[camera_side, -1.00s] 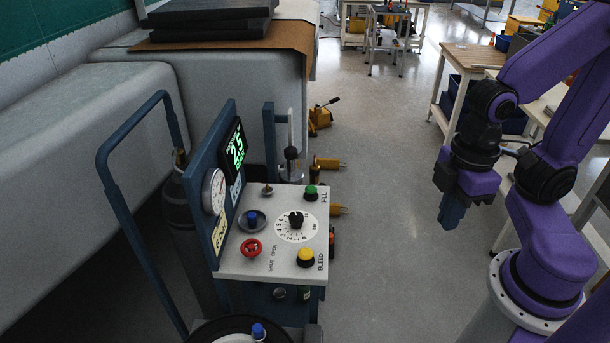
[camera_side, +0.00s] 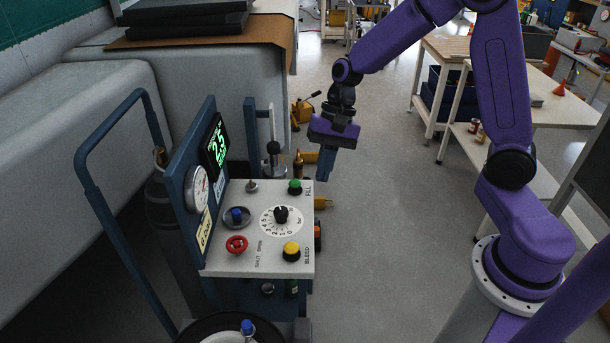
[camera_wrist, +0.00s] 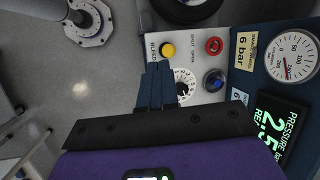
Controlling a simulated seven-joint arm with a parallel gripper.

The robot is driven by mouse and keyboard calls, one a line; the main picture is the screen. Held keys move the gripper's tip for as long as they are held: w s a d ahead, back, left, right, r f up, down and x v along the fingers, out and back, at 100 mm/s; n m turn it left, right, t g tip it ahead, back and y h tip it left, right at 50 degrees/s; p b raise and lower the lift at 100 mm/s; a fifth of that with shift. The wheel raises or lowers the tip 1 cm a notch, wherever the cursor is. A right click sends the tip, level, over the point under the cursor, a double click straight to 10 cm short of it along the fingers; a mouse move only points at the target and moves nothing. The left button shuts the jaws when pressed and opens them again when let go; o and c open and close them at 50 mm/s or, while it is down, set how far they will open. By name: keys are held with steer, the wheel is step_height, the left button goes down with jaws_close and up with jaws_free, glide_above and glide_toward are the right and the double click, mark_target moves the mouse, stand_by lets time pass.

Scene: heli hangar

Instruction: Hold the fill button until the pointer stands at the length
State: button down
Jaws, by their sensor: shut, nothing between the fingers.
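The green fill button (camera_side: 295,187) sits at the back right corner of the white panel top (camera_side: 225,262) in the side view; in the wrist view my gripper hides it. My gripper (camera_side: 330,178) is shut and empty, pointing down in the air to the right of the button, apart from it. In the wrist view its fingers (camera_wrist: 158,68) reach over the panel's edge beside the numbered dial (camera_wrist: 182,88). The green display (camera_side: 217,147) reads about 2.5. A placard (camera_wrist: 245,51) reads 6 bar.
The yellow bleed button (camera_side: 291,251), a red wheel (camera_side: 237,244) marked shut and open, and a blue knob (camera_side: 237,215) share the panel. A tall blue handle frame (camera_side: 92,205) stands at left. Open floor lies right of the cart.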

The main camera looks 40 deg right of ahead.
steer(key=w+d+f+m+t, duration=0.1)
steer(key=w+d+f+m, duration=0.2)
steer(key=w+d+m, duration=0.2)
steer(key=w+d+f+m+t, duration=0.2)
steer(key=w+d+f+m, duration=0.2)
steer(key=d, duration=0.5)
steer(key=w+d+f+m+t+y, duration=0.1)
steer(key=w+d+f+m+t, duration=0.1)
steer(key=w+d+m, duration=0.5)
steer(key=shift+d+f+m, duration=0.2)
steer(key=shift+f+m, duration=0.6)
steer(key=shift+f, duration=0.05)
steer(key=shift+w+a, duration=0.1)
steer(key=shift+w, duration=0.05)
glide_toward(295, 186)
steer(key=w+f, duration=0.1)
steer(key=f, duration=0.1)
steer(key=w+f, duration=0.1)
steer(key=f, duration=0.2)
steer(key=shift+w+a+f, duration=0.3)
steer(key=shift+w, duration=0.1)
